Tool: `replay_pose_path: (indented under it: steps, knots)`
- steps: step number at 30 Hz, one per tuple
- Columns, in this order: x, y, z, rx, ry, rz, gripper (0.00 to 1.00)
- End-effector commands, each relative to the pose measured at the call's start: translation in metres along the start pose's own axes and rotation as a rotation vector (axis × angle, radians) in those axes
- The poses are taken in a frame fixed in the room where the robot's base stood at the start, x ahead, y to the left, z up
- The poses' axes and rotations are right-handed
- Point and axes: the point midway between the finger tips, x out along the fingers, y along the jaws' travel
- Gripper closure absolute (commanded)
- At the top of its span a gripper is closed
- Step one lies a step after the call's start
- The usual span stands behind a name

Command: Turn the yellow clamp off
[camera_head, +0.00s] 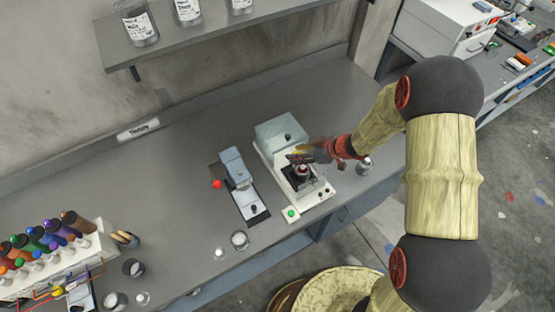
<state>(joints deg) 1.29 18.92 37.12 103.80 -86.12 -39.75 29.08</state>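A small yellow part, likely the yellow clamp (300,149), shows on the white and grey-green bench machine (281,131) in the middle of the bench. My gripper (297,156) reaches in from the right, right over this machine and at the yellow part. It hides much of the part, so I cannot tell whether they touch. The fingers are too small and overlapped to show whether they are open or shut. A dark round holder with a red piece (302,171) sits on the machine just below my gripper.
A grey device (235,167) with a red ball knob (217,184) stands left of the machine. A small jar (364,165) stands to its right. Glass beakers (240,239) stand near the front edge. A bottle rack (62,262) is at lower left. A shelf (215,35) hangs above.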

Motion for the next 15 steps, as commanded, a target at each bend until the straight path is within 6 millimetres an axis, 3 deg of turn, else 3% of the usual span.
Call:
replay_pose_path:
  steps: [15]
  knots:
    - [0.0036, -0.0028, 0.0031, 0.146, 0.0, 0.15, 0.64]
